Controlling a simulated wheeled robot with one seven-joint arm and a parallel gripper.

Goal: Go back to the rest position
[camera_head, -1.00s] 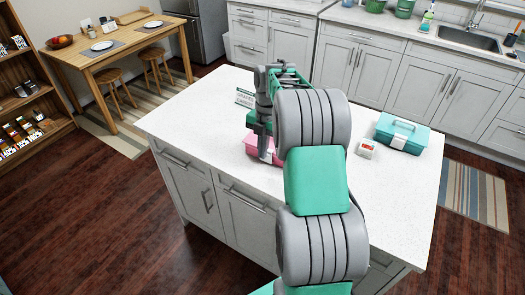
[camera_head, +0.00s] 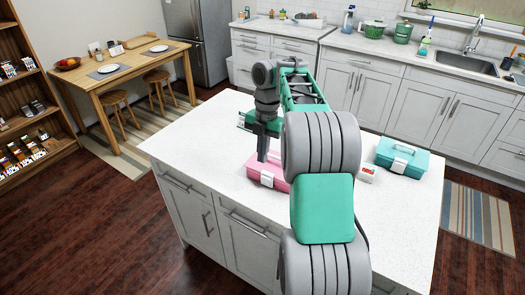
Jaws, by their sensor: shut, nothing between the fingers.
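My gripper (camera_head: 262,157) points down over the white-topped island (camera_head: 205,135). Its fingers are shut with nothing held. A pink box (camera_head: 268,177) with a white label sits on the island just behind and below the fingers, partly hidden by my gripper and arm. I cannot tell whether the fingers touch it. My green and grey arm covers the middle of the view and hides part of the island.
A teal box (camera_head: 402,158) and a small white and red item (camera_head: 366,173) stand on the island to the right. A wooden table (camera_head: 120,70) with stools is at the back left, a shelf (camera_head: 25,100) at the far left. The island's left part is clear.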

